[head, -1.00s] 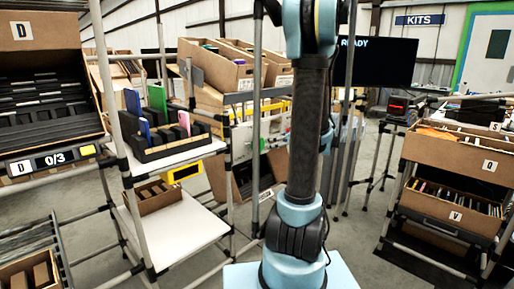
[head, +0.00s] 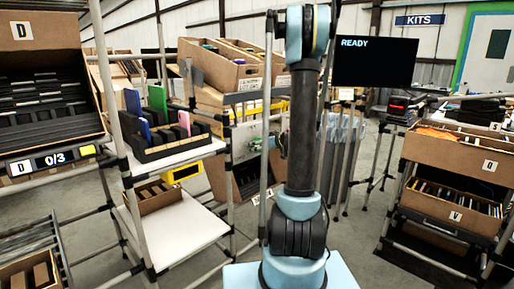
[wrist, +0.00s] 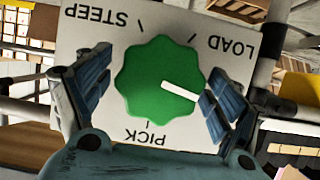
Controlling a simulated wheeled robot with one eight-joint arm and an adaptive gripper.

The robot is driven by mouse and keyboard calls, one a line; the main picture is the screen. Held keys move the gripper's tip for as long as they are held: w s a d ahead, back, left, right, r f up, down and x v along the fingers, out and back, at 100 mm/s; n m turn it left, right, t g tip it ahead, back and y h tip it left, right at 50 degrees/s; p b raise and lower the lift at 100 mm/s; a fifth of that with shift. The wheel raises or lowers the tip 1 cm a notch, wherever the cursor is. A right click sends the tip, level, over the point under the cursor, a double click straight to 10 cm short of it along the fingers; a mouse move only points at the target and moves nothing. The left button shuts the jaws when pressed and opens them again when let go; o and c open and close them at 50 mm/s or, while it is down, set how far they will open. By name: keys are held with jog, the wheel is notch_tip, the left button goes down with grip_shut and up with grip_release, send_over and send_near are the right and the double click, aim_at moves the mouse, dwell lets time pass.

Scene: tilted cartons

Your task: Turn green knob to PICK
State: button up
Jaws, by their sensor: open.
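In the wrist view a green lobed knob (wrist: 140,85) sits on a white panel (wrist: 85,22). The labels appear upside down: STEEP (wrist: 95,14) upper left, LOAD (wrist: 230,46) upper right, PICK (wrist: 146,137) below. The knob's white pointer (wrist: 180,92) points right and slightly down, between the LOAD and PICK marks. My gripper (wrist: 157,77) is open, with one blue-grey finger on each side of the knob. The right finger is close to the pointer's end; I cannot tell whether it touches.
In the head view a shelf with a black rack (head: 172,150) and carton D (head: 40,30) stand at left. Cartons Q (head: 462,155) and V (head: 450,207) stand at right. A screen (head: 374,62) reading READY is behind. Metal posts stand close to my arm.

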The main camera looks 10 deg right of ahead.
jog(key=shift+w+a+f, duration=0.1)
jog(key=shift+w+a, duration=0.05)
jog(key=shift+w, duration=0.05)
jog(key=c, duration=1.1)
jog(key=shift+o, duration=0.2)
jog(key=m+y, duration=0.1)
jog(key=m, duration=0.1)
jog(key=shift+m+g+y, duration=0.4)
jog(key=m+y, duration=0.1)
jog(key=m, duration=0.1)
jog(key=shift+m+g+y, duration=0.3)
jog(key=shift+g+y, duration=0.1)
jog(key=m, duration=0.1)
jog(key=m+y, duration=0.1)
jog(key=m, duration=0.1)
jog(key=shift+w+d+f+y, duration=0.1)
jog(key=shift+d+y, duration=0.1)
jog(key=shift+y, duration=0.1)
jog(key=shift+m+y, duration=0.7)
jog(key=shift+m, duration=0.7)
